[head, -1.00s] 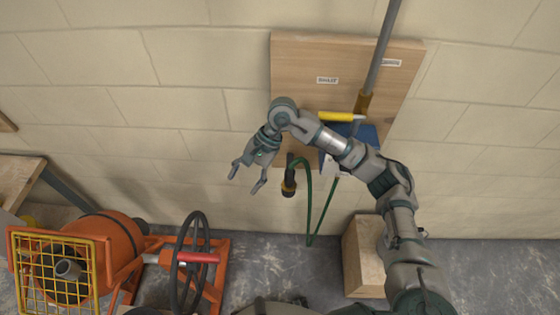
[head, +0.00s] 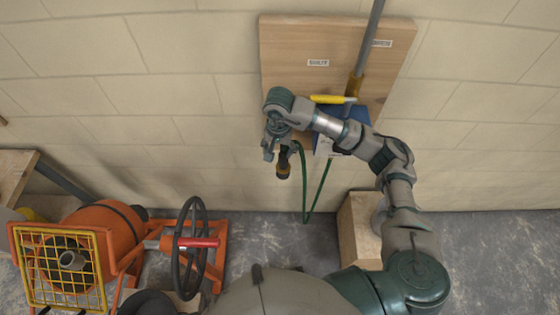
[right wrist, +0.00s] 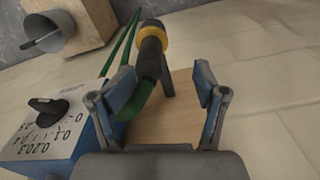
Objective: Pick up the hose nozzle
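The hose nozzle (head: 284,166) is black with a yellow-brown band and hangs in front of the wall beside a green hose. In the right wrist view, the nozzle (right wrist: 151,55) shows beyond and between the fingertips, closer to the left-hand finger. My right gripper (head: 276,150) is at the nozzle's upper part in the head view and partly covers it. In the right wrist view, my right gripper (right wrist: 166,82) is open, with its fingers spread wide. Whether a finger touches the nozzle I cannot tell. My left gripper is not in view.
A wooden board (head: 290,60) is on the wall behind. A blue box with a black dial (right wrist: 45,125) is close to the left-hand finger. A yellow-handled lever (head: 330,99) is above it. A wooden block (head: 358,235) and an orange mixer (head: 100,235) stand on the floor.

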